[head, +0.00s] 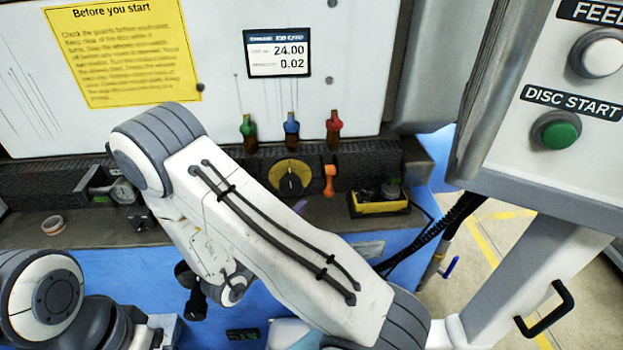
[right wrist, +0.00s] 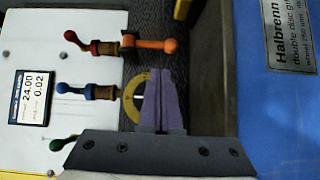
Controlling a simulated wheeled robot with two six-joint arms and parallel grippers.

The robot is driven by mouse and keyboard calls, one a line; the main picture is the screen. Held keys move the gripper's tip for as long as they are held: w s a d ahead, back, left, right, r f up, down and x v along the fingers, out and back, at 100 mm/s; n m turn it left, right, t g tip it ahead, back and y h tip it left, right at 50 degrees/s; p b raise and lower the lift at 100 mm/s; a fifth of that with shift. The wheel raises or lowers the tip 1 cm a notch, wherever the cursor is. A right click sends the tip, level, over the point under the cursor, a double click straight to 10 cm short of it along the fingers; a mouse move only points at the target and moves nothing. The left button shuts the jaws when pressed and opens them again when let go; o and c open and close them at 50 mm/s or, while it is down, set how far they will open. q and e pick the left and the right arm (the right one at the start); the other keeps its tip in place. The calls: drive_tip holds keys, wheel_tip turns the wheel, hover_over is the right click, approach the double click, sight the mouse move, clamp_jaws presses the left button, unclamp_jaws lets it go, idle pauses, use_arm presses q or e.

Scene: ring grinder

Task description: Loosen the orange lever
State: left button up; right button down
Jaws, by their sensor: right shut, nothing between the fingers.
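The orange lever (head: 329,180) hangs down beside the yellow dial, on the dark front of the machine. In the head view only a purple fingertip (head: 300,207) shows below the dial; my right arm hides the rest. My left gripper is not visible.
The yellow dial (head: 290,177) sits left of the lever. Green (head: 248,130), blue (head: 292,127) and red (head: 333,128) handles stand above. A yellow-rimmed tray (head: 380,207) lies to the right. The control box with a green button (head: 560,134) overhangs at the right.

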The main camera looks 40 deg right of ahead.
sight(329, 182)
drive_tip(key=shift+d+r, duration=0.1)
drive_tip(key=shift+d, duration=0.05)
drive_tip(key=shift+w, duration=0.15)
drive_tip(key=p+x, duration=0.1)
drive_tip(key=x, duration=0.7)
drive_tip(key=shift+d+r+p, duration=0.15)
drive_tip(key=shift+d+p, duration=0.15)
drive_tip(key=shift+p, duration=0.1)
drive_tip(key=shift+w+d, duration=0.2)
drive_tip(key=shift+d, duration=0.35)
